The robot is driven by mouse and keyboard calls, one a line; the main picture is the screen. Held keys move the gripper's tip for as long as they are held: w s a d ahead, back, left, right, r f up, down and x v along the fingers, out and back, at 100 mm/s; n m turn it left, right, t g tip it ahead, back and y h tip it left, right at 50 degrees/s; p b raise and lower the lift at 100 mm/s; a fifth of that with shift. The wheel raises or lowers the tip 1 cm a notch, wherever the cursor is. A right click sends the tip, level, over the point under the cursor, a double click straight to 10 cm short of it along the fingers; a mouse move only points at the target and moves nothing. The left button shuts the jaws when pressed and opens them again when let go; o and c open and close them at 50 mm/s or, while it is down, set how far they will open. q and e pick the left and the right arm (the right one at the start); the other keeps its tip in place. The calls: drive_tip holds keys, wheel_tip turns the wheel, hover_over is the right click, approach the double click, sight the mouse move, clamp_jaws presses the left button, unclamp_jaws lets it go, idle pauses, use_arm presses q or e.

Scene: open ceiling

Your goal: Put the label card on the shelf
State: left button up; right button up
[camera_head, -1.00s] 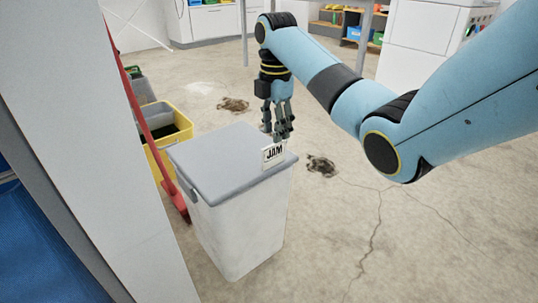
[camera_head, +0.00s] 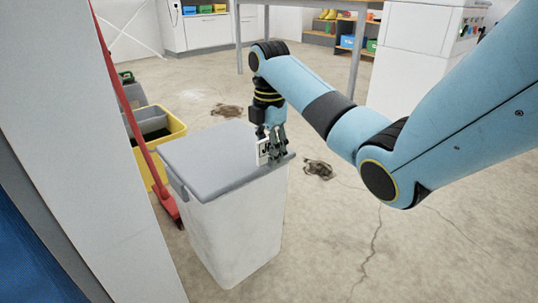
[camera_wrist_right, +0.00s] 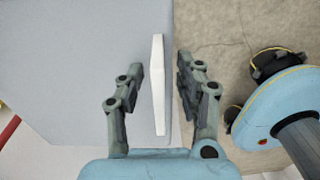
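The label card (camera_head: 262,155), a small white card, stands upright on the grey lid (camera_head: 215,160) of a white bin, near the lid's right edge. In the right wrist view the card (camera_wrist_right: 157,85) shows edge-on as a thin white strip. My right gripper (camera_head: 274,150) points down over it. In the wrist view its open fingers (camera_wrist_right: 154,88) are on either side of the card, with gaps on both sides. A wooden shelf unit (camera_head: 322,38) with coloured boxes stands at the far back. My left gripper is not in view.
A yellow bucket (camera_head: 172,132) and a red pole (camera_head: 130,110) are left of the bin. A pale panel (camera_head: 75,120) fills the left side. Table legs (camera_head: 357,55) and white cabinets (camera_head: 420,60) stand behind. Open cracked floor lies to the right.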

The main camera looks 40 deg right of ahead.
drive_tip(key=shift+c, duration=0.2)
clamp_jaws()
drive_tip(key=shift+f, duration=0.1)
drive_tip(key=shift+r, duration=0.2)
